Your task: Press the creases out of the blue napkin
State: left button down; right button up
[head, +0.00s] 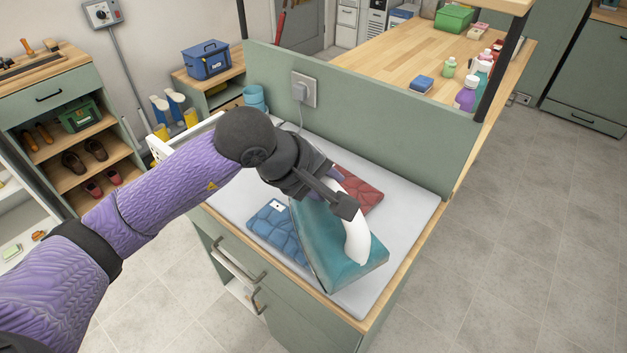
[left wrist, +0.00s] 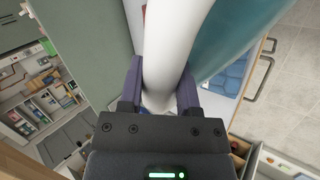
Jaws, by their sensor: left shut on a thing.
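The blue napkin (head: 272,229) lies creased on the pale pressing surface (head: 405,222), with a small white tag at its upper edge. It also shows in the left wrist view (left wrist: 236,77). A teal iron (head: 338,262) with a white handle (head: 355,228) is beside and partly over the napkin's right side; I cannot tell whether its plate touches the cloth. My left gripper (head: 341,198) is shut on the iron's white handle, and in the left wrist view its fingers (left wrist: 163,85) flank that handle. My right gripper is not in view.
A creased red napkin (head: 361,194) lies behind the iron. A green panel (head: 390,125) with a socket and plug (head: 302,90) stands along the back. A blue cup stack (head: 256,97) is at the back left. The front right of the surface is clear.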

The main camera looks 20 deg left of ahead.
aim_at(326, 206)
pick_arm(q)
jog(key=shift+w+d+r, duration=0.15)
jog(key=shift+r, duration=0.05)
jog(key=shift+f+n, duration=0.2)
jog(key=shift+n, duration=0.1)
notch_tip(326, 206, down, 6)
jog(key=b, duration=0.4)
jog(key=shift+r, duration=0.2)
